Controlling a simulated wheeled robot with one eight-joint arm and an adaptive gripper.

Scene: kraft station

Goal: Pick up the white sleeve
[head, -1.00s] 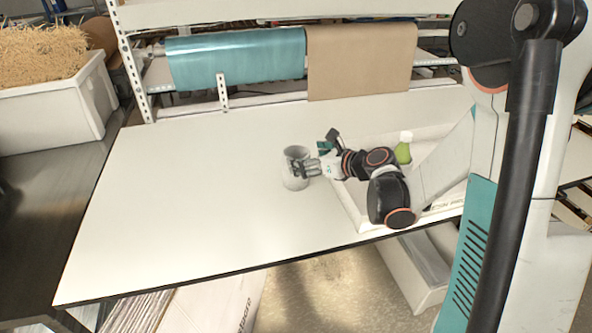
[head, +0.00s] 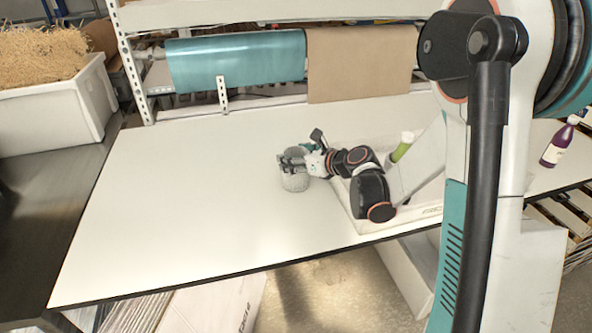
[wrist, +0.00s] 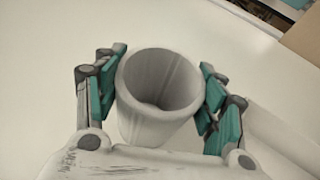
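The white sleeve (head: 295,183) is a short hollow cylinder standing upright on the white table (head: 190,220). In the wrist view the sleeve (wrist: 158,95) has its round open end towards the camera and sits between the two fingers. My gripper (head: 290,161) is at the sleeve's upper part in the head view and hides some of its top. In the wrist view my gripper (wrist: 163,75) is open, with one teal pad to the left and one to the right, close beside the sleeve wall. I cannot tell whether the pads touch it.
A shallow white tray (head: 362,223) lies under my arm on the right, with a green bottle (head: 403,147) near it. A purple bottle (head: 557,146) stands far right. Teal (head: 236,60) and brown (head: 362,62) rolls hang behind. The table's left half is clear.

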